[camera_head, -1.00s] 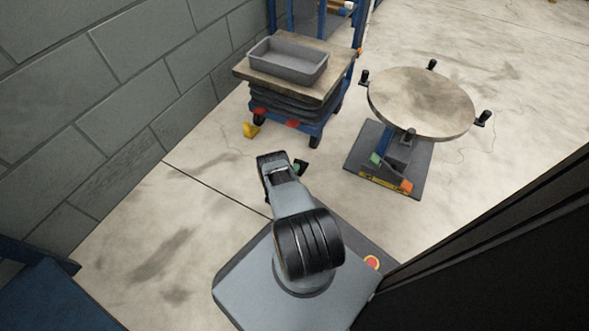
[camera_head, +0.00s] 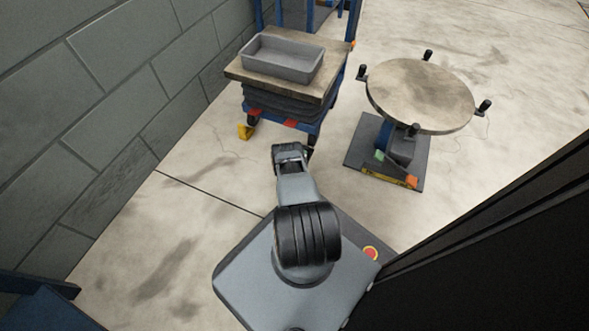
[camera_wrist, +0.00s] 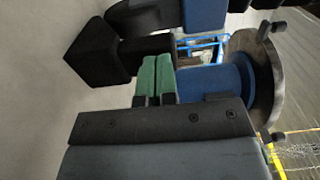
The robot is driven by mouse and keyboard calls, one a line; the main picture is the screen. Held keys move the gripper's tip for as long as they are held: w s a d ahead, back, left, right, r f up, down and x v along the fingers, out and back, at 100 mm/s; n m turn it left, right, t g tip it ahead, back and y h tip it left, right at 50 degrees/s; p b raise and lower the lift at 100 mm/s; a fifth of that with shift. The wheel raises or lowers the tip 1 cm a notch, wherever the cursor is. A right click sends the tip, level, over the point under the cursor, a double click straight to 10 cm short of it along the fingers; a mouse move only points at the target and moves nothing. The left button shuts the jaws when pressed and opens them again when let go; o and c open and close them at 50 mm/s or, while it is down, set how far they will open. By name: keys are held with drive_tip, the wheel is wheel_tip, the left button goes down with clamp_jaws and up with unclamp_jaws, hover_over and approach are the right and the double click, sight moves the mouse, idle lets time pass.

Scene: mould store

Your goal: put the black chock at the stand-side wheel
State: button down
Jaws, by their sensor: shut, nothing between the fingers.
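The black chock (camera_wrist: 97,52) is a dark, blocky piece on the floor in the wrist view, with a dark part reaching right toward my fingertips. A dark wheel (camera_wrist: 150,17) shows just above it, under the cart's blue frame; whether they touch I cannot tell. My gripper (camera_wrist: 156,79) is shut, its green fingertips together and empty, close to the chock. In the head view my wrist is in front of the blue cart's stand-side corner, and the chock cannot be made out there. The stand (camera_head: 420,95) has a round top and is right of the cart.
The blue cart carries a wooden top (camera_head: 318,87) with a grey tray (camera_head: 283,62). A yellow chock (camera_head: 245,131) is at its wall-side wheel. A block wall (camera_head: 90,90) runs along the left, and a dark panel (camera_head: 500,240) is at the right. Floor between cart and stand is clear.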

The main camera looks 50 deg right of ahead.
drive_tip(key=shift+s, duration=0.1)
drive_tip(key=p+v, duration=0.4)
drive_tip(key=v, duration=1)
